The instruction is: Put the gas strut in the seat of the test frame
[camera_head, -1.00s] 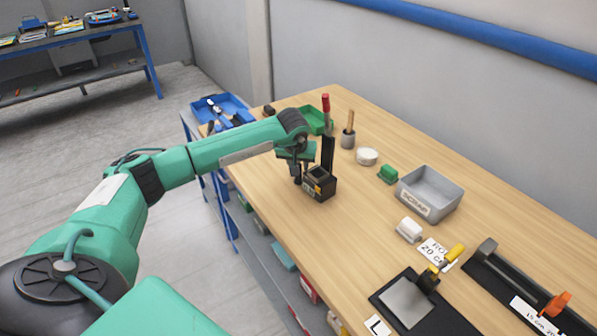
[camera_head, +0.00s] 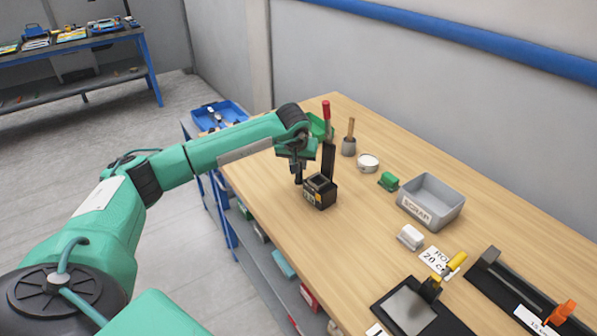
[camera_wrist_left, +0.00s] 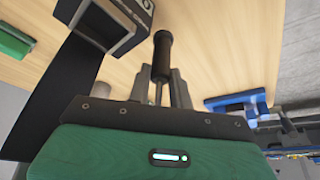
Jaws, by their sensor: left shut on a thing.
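The test frame (camera_head: 321,195) is a dark box with a square opening on top, a tall black post and a red handle, standing on the wooden bench. In the left wrist view its box (camera_wrist_left: 122,28) is at the top left. The gas strut (camera_wrist_left: 162,55) is a black cylinder with a thin bright rod. My left gripper (camera_head: 298,170) is shut on the strut's rod end, seen between the fingers in the left wrist view. The strut hangs beside the test frame's box, on its left in the head view, apart from the opening. My right gripper is not in view.
A grey scrap bin (camera_head: 438,192), a green block (camera_head: 389,181), a white round piece (camera_head: 368,162) and a wooden-handled tool (camera_head: 349,142) stand to the right. A black plate with a yellow-handled clamp (camera_head: 455,263) lies nearer. A blue tray (camera_head: 222,110) is behind my arm.

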